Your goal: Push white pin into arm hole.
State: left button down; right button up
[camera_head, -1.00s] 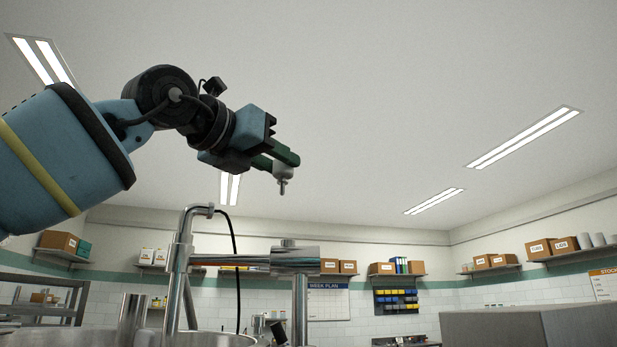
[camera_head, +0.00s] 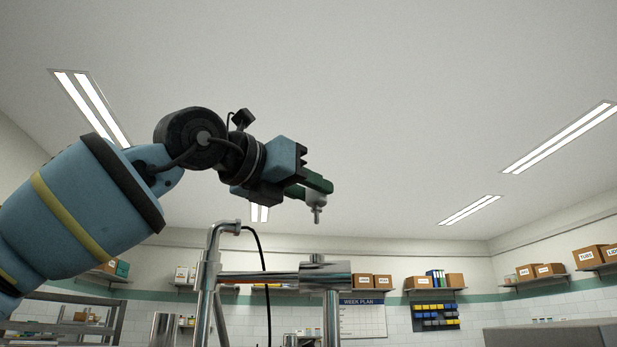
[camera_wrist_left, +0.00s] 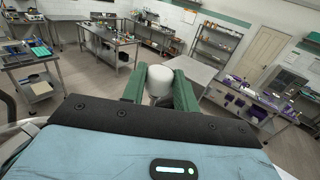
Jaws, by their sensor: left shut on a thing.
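My left gripper (camera_head: 312,192), with green fingers, is shut on the white pin (camera_head: 317,203). The pin hangs upright from the fingertips with a thinner grey tip pointing down. In the left wrist view the pin's rounded white top (camera_wrist_left: 160,79) sits between the two green fingers. The steel arm (camera_head: 265,277) is a horizontal tube on upright pipes, with a thicker end (camera_head: 326,275). The pin is above this end in the picture, clearly apart from it. The hole cannot be made out. My right gripper is out of view.
A bent steel pipe (camera_head: 214,245) and a black cable (camera_head: 264,265) rise left of the arm's end. Wall shelves with boxes (camera_head: 528,271) are far behind. In the left wrist view, steel tables (camera_wrist_left: 112,42) stand around the room. The space around the gripper is clear.

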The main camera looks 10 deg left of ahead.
aim_at(315, 214)
pick_arm(q)
jog(key=shift+w+f, duration=0.1)
jog(key=shift+f, duration=1.8)
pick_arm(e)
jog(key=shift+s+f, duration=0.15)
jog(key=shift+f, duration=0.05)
pick_arm(q)
jog(key=shift+f, duration=0.2)
jog(key=shift+f+b, duration=0.35)
jog(key=shift+f, duration=0.55)
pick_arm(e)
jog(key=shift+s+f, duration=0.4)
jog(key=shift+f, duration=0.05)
pick_arm(q)
jog(key=c, duration=1)
grip_release()
